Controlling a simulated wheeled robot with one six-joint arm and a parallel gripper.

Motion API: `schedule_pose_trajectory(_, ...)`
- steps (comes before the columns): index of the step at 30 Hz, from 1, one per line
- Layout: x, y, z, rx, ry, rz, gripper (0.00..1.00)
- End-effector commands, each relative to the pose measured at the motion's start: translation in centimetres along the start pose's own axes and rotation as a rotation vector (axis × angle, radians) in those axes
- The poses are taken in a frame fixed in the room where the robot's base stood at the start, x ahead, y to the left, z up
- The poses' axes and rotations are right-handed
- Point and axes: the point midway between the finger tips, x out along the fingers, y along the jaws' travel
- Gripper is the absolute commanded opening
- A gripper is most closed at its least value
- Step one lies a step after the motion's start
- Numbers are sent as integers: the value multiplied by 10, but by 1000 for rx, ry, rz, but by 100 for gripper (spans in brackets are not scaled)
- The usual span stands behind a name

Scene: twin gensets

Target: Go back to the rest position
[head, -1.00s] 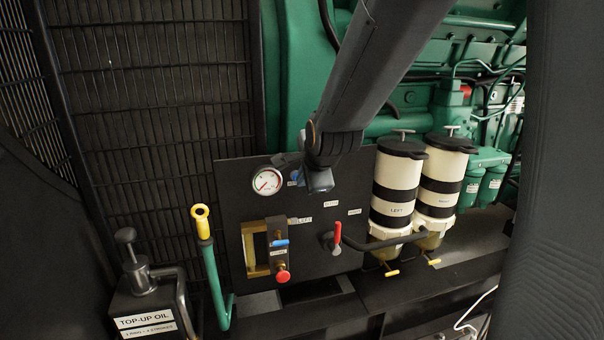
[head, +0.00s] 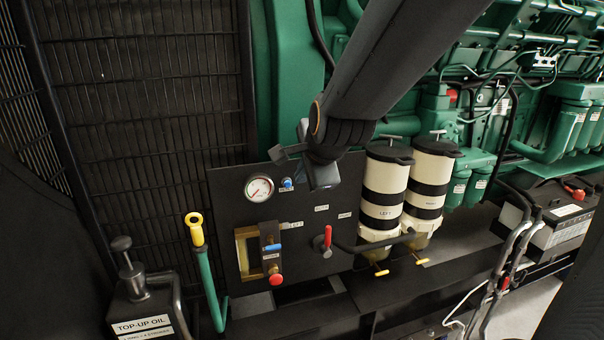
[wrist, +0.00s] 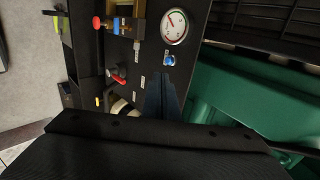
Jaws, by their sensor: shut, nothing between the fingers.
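My gripper (head: 324,184) hangs at the lower end of my arm, which comes down from the top of the head view. It is small and seen partly from behind, shut, with nothing held. It is in front of the upper right part of the black panel (head: 225,225), beside the left filter canister (head: 382,195). In the wrist view my gripper (wrist: 163,85) shows as a dark bluish shape over the panel. I cannot tell its exact gap to the panel.
The panel carries a gauge (head: 259,189), a blue knob (head: 287,183), a red lever (head: 327,236) and a red button (head: 276,280). A yellow-topped green handle (head: 195,230) and top-up oil can (head: 140,308) stand left. A battery (head: 560,215) sits right, before the green engine.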

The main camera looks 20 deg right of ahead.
Motion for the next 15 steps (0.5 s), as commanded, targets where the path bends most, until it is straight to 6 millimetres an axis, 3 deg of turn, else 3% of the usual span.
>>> schedule_pose_trajectory(5,1,2,0,-14,-1,7,0)
schedule_pose_trajectory(8,4,16,1,-96,-5,46,0)
schedule_pose_trajectory(11,9,44,1,-268,-24,123,0)
schedule_pose_trajectory(15,13,97,2,-604,-97,266,0)
